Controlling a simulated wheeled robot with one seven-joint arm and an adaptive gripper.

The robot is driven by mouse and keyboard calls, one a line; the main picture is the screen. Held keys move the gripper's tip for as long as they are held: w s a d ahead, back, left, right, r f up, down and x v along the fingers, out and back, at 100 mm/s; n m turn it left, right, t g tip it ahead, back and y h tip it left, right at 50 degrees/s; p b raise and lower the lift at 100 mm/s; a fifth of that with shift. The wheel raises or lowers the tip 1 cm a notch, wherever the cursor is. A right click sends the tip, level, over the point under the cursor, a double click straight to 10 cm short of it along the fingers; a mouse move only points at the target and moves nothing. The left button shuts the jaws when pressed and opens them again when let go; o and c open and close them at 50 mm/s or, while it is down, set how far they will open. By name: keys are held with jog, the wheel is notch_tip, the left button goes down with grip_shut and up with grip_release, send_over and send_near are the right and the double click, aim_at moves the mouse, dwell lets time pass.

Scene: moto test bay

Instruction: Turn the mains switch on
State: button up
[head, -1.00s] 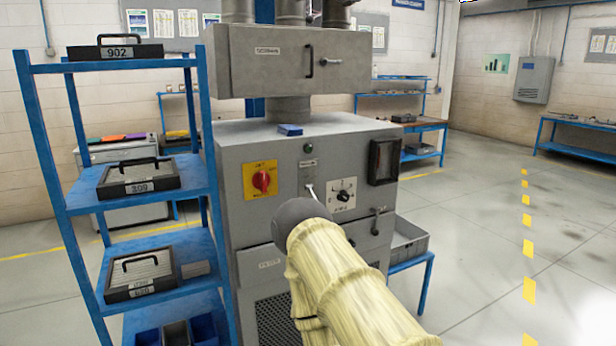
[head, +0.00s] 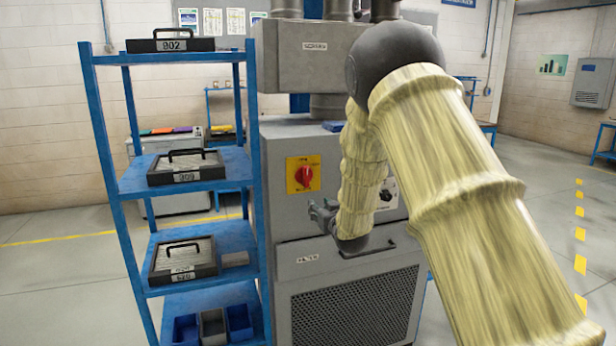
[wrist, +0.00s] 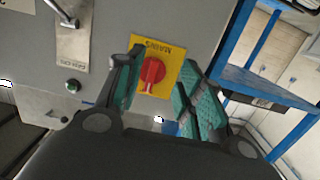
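The mains switch (head: 304,175) is a red rotary knob on a yellow plate on the front of the grey machine (head: 360,252). In the wrist view, the mains switch (wrist: 151,73) and its "MAINS" label appear upside down between my fingers. My gripper (head: 322,212) is in front of the machine, just below and right of the plate in the head view. In the wrist view, my gripper (wrist: 158,92) is open, its green-padded fingers on either side of the knob. I cannot tell how far the fingertips are from the panel.
A blue shelf rack (head: 190,262) with black labelled cases stands close at the left. A selector dial (head: 388,194) is partly behind my arm. In the wrist view, a metal lever (wrist: 62,14) and a small green button (wrist: 72,87) are beside the fingers. Open floor lies at the right.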

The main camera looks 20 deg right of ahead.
jog(key=t, duration=0.1)
send_near(307, 173)
jog(key=s, duration=0.2)
jog(key=shift+w+f+p, duration=0.15)
jog(key=shift+w+p, duration=1.9)
jog(key=shift+w, duration=3.5)
grip_shut()
